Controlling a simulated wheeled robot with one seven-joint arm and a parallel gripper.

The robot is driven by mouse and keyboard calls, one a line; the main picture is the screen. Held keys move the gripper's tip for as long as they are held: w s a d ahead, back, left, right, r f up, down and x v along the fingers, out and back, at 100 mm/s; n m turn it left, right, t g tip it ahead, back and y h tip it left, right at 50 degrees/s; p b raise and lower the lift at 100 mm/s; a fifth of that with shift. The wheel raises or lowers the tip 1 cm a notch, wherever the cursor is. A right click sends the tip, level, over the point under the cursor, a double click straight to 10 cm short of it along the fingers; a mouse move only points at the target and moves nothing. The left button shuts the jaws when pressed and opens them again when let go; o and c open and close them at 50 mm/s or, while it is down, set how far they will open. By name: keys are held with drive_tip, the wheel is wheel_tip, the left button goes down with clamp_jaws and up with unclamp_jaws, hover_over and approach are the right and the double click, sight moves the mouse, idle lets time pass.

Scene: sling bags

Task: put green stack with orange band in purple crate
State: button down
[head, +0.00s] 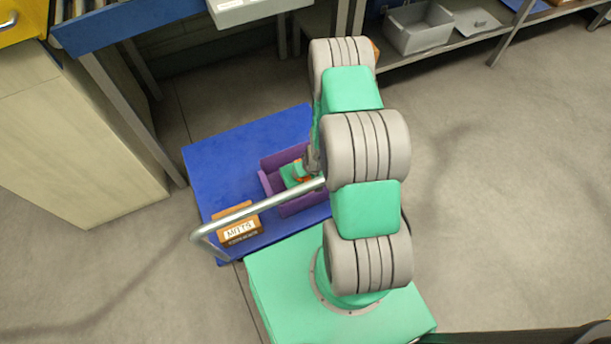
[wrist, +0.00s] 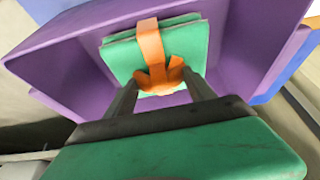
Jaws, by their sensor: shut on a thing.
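The purple crate (head: 270,186) stands on a blue cart top in the head view, partly hidden by my arm. The green stack (head: 288,175) with its orange band shows at the crate's opening in the head view. In the wrist view the green stack (wrist: 190,45) is over the inside of the purple crate (wrist: 250,50), with crate walls around it. My gripper (wrist: 160,82) is shut on the orange band (wrist: 151,43) at the stack's near side. I cannot tell whether the stack touches the crate floor.
The blue cart (head: 225,150) has a metal handle rail (head: 265,207) crossing in front of the crate. A brown box labelled MITTS (head: 239,230) sits on the cart left of the crate. A grey bin (head: 418,28) stands on a shelf at the back right. Bare cart surface lies behind the crate.

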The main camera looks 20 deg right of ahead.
drive_tip(key=shift+f+b, duration=0.3)
drive_tip(key=shift+f, duration=1)
drive_tip(key=shift+c, duration=1.6)
unclamp_jaws()
drive_tip(key=shift+f, duration=0.1)
